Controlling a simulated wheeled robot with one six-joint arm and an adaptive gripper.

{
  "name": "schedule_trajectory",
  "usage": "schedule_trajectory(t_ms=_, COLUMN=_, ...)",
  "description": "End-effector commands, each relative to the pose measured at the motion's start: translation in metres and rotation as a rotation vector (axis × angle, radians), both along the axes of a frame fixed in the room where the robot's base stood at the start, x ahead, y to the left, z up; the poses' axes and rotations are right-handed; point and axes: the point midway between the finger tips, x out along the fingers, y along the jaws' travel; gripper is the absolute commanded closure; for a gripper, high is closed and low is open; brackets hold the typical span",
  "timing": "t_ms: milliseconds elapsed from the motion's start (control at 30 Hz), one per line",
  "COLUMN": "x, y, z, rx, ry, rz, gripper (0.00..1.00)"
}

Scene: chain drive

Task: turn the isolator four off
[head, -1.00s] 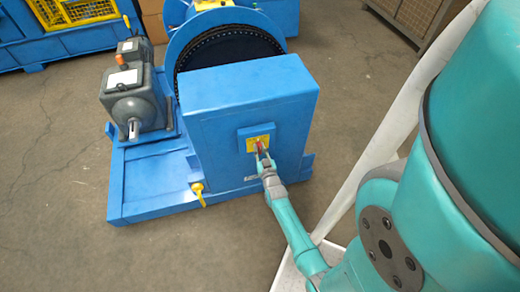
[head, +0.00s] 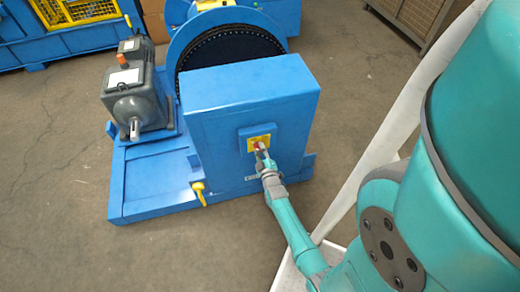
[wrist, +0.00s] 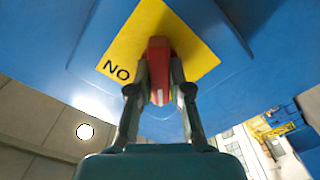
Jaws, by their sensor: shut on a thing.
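The isolator is a red handle on a yellow plate (head: 250,143) on the front of a blue cabinet (head: 222,150). In the wrist view the red handle (wrist: 158,68) stands out from the yellow plate (wrist: 190,45), which shows the letters "NO" at its left corner. My gripper (wrist: 160,88) is shut on the red handle, with one finger on each side of it. In the head view my gripper (head: 261,155) is at the plate and hides part of the handle. No isolator number is readable.
A grey motor (head: 137,95) sits on the blue base at the left. A large chain wheel (head: 225,40) stands behind the cabinet. A yellow fitting (head: 199,190) is low at the cabinet's left. The floor (head: 230,250) in front is clear.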

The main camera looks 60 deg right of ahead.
Motion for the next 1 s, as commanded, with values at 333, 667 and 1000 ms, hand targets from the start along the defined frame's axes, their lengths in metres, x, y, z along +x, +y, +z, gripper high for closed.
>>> schedule_trajectory(t_ms=333, x=0.0, y=0.0006, z=-0.0009, rx=-0.026, ry=0.033, rz=0.0, gripper=1.0)
schedule_trajectory(t_ms=667, x=-0.0001, y=0.0007, z=-0.0011, rx=-0.026, ry=0.033, rz=0.001, gripper=0.69)
schedule_trajectory(t_ms=1000, x=-0.0002, y=0.0005, z=-0.0005, rx=-0.026, ry=0.032, rz=0.001, gripper=0.56)
